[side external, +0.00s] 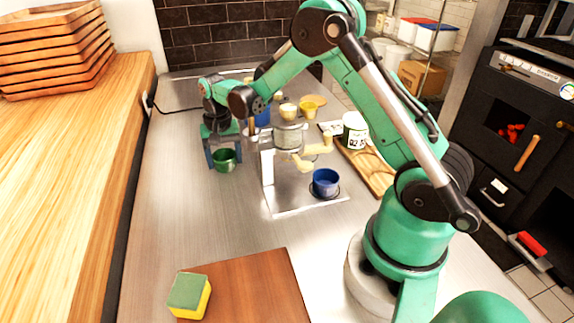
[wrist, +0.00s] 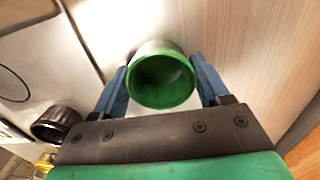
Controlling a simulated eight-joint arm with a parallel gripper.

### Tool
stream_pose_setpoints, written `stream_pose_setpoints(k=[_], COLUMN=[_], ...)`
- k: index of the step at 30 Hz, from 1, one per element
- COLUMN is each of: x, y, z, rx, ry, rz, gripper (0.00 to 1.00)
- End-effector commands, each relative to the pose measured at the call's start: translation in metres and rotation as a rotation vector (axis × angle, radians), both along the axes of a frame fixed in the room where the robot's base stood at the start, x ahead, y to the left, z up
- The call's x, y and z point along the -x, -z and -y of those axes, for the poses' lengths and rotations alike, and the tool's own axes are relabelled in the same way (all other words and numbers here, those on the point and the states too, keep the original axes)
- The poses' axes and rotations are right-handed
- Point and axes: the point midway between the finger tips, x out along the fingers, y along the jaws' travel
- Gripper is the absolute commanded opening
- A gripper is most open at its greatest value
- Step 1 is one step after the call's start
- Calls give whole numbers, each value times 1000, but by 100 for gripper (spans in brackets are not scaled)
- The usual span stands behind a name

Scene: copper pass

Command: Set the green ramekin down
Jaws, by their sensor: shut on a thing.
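The green ramekin (side external: 226,160) is at the far left part of the steel counter in the side view, between the blue fingers of my gripper (side external: 224,157). In the wrist view the ramekin (wrist: 162,77) shows its open, empty top, upright, with one finger of my gripper (wrist: 163,88) on each side of it. My gripper is shut on the ramekin. Whether the ramekin's base touches the counter or is a little above it, I cannot tell.
A juicer-like machine (side external: 289,140) on a metal base stands just right of the gripper, with a blue ramekin (side external: 326,182) on that base. A wooden board (side external: 245,290) and sponge (side external: 190,296) lie in front. The counter (side external: 180,200) left of the machine is clear.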

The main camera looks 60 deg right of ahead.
Motion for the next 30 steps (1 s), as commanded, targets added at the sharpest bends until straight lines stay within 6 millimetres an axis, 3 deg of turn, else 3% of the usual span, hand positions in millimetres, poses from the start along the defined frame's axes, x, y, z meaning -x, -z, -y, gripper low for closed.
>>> stream_pose_setpoints(k=[9, 10, 13, 23, 30], x=[0, 0, 0, 0, 0], y=[3, 3, 2, -5, -52], z=[0, 0, 0, 0, 0], rx=[0, 0, 0, 0, 0], ry=[0, 0, 0, 0, 0], rz=[0, 0, 0, 0, 0], gripper=[15, 74, 100, 100, 100])
